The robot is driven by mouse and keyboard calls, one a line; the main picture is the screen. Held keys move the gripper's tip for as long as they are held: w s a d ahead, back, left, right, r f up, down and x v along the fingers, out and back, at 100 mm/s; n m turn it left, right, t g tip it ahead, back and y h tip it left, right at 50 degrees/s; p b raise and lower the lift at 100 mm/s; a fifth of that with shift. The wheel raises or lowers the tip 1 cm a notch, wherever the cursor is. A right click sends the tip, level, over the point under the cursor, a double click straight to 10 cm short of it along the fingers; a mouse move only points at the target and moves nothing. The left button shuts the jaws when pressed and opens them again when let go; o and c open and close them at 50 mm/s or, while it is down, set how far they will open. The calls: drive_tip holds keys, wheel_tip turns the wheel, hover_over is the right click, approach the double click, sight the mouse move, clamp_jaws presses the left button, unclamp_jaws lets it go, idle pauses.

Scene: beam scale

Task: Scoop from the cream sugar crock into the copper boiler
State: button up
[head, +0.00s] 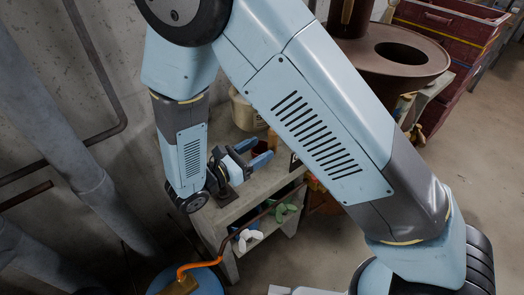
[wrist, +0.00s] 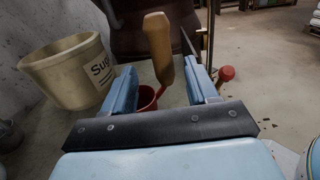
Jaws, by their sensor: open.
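The cream sugar crock (wrist: 72,75), lettered "Suga…", stands at the left in the wrist view; in the head view the crock (head: 243,112) is partly behind my arm. A tan wooden handle (wrist: 158,45) rises from a red cup (wrist: 147,98), between my fingers in the picture; its lower end is hidden in the cup. My gripper (wrist: 160,75) is open, fingers either side of the handle, no clear contact; in the head view my gripper (head: 257,153) is over the bench. The brown copper boiler (head: 405,75) stands at the upper right, partly behind my arm.
The grey bench (head: 225,208) has a lower shelf with green and white gloves (head: 247,238). Dark red crates (head: 440,35) stand at the upper right. Grey pipes (head: 65,150) run along the left wall. A red knob (wrist: 227,73) is right of my fingers.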

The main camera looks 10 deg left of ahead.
sight(269, 144)
drive_tip(key=shift+x, duration=2.8)
drive_tip(key=shift+s+d, duration=0.1)
clamp_jaws()
